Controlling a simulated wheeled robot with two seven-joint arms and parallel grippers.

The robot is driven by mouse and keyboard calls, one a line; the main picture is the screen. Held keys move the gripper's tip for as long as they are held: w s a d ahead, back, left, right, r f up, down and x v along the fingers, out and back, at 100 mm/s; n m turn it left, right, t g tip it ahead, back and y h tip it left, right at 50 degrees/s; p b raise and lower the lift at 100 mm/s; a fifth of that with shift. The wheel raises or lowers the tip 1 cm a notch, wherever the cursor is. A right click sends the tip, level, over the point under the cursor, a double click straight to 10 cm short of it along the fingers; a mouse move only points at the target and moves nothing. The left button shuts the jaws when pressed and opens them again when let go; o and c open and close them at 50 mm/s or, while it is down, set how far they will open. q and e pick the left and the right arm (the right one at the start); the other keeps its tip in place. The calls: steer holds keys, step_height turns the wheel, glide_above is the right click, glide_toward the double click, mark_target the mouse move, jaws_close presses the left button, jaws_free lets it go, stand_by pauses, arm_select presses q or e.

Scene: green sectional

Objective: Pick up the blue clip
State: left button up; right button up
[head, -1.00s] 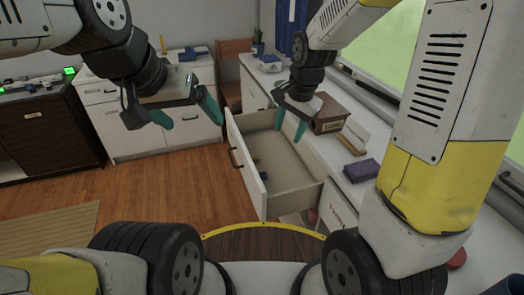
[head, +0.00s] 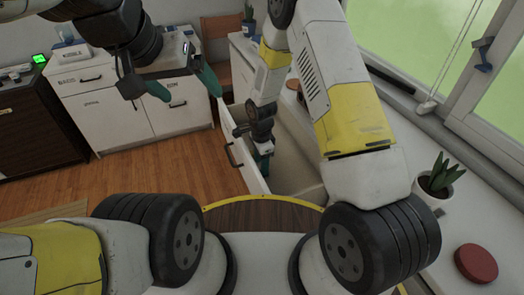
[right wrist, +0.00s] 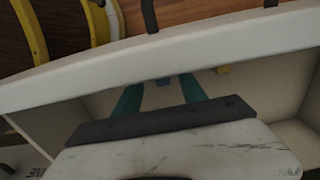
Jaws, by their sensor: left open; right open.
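My right gripper (head: 263,160) is open and reaches down into the drawer just behind the front panel. Whether the fingers touch the clip cannot be told. In the head view my right arm hides the clip. My left gripper (head: 184,88) is open and empty, in the air left of the drawer.
The drawer front panel (right wrist: 170,55) stands close to my right gripper. A potted plant (head: 438,182) and a red round object (head: 476,263) stand on the right counter. White cabinets (head: 125,115) stand at the back left.

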step_height(320, 180, down, 4)
steer(key=shift+w+d+f, duration=0.15)
steer(key=shift+f, duration=0.1)
steer(key=shift+c, duration=0.2)
jaws_close()
